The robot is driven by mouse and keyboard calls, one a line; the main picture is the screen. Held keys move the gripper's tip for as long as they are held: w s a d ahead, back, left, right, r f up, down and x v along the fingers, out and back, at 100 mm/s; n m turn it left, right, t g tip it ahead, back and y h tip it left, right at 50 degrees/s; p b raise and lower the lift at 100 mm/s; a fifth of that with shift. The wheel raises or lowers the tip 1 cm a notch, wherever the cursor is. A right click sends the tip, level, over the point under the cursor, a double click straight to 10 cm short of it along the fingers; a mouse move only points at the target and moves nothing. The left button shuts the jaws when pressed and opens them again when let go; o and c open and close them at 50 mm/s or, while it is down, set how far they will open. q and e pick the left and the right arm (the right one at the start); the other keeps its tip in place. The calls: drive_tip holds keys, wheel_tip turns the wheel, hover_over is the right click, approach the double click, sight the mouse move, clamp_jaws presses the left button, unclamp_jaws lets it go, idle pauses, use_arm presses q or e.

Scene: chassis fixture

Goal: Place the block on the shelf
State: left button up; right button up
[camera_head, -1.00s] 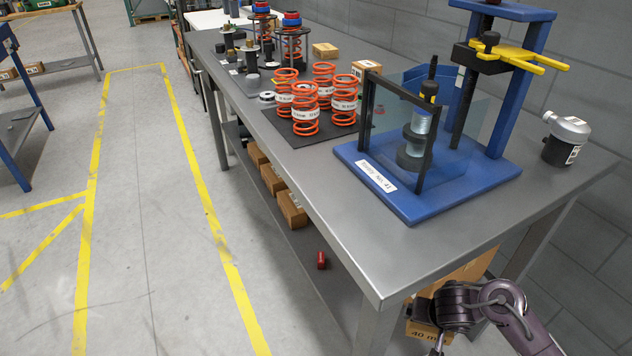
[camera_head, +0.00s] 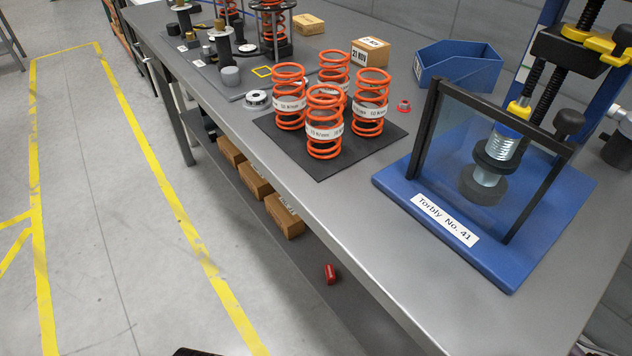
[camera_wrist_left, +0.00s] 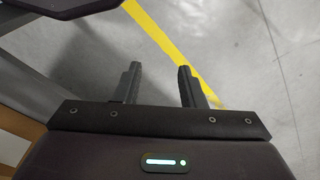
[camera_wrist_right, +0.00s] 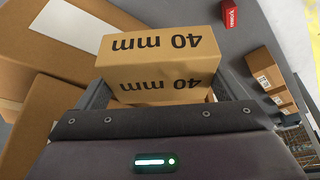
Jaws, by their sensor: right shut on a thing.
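The block (camera_wrist_right: 165,50) is a cardboard-coloured box marked "40 mm", seen in the right wrist view with its lettering upside down. My right gripper (camera_wrist_right: 162,88) is shut on it, one finger on each side. The shelf (camera_head: 350,308) is the grey lower level under the bench, with several similar brown blocks (camera_head: 284,214) in a row and a small red object (camera_head: 330,273). In the right wrist view the red object (camera_wrist_right: 230,13) lies beyond the held block. My left gripper (camera_wrist_left: 158,75) is open and empty above the floor.
Large cardboard boxes (camera_wrist_right: 40,100) fill the left of the right wrist view, close to the held block. The bench top (camera_head: 345,205) carries orange springs (camera_head: 325,122), a blue press fixture (camera_head: 480,262) and a blue bin (camera_head: 458,66). Open floor (camera_head: 90,220) lies left.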

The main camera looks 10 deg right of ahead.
drive_tip(key=shift+f+b, duration=0.35)
drive_tip(key=shift+f, duration=0.1)
wheel_tip(320, 180, down, 2)
drive_tip(key=shift+f+b, duration=0.15)
drive_tip(key=shift+b, duration=0.7)
use_arm(q)
drive_tip(key=w+d+r+m+t+h+b, duration=0.2)
drive_tip(key=w+d+r+t+h+b, duration=0.3)
drive_tip(key=w+d+r+t+b, duration=0.35)
use_arm(e)
wheel_tip(320, 180, down, 11)
drive_tip(key=shift+f+p, duration=0.1)
drive_tip(key=shift+p, duration=0.55)
drive_tip(key=shift+f+b, duration=0.5)
drive_tip(key=shift+f, duration=0.5)
drive_tip(key=shift+f+b, duration=0.6)
drive_tip(key=shift+f, duration=0.3)
drive_tip(key=shift+f+b, duration=0.5)
drive_tip(key=shift+f, duration=0.35)
use_arm(q)
drive_tip(key=w+r+t+h, duration=0.2)
drive_tip(key=r+t, duration=0.4)
drive_tip(key=r, duration=0.6)
drive_tip(key=w+r+t+h, duration=0.2)
drive_tip(key=r+t, duration=0.4)
drive_tip(key=r, duration=0.6)
drive_tip(key=shift+w+d+r+t+h, duration=0.15)
drive_tip(key=shift+d+r+t+h, duration=0.15)
drive_tip(key=shift+d+t, duration=0.05)
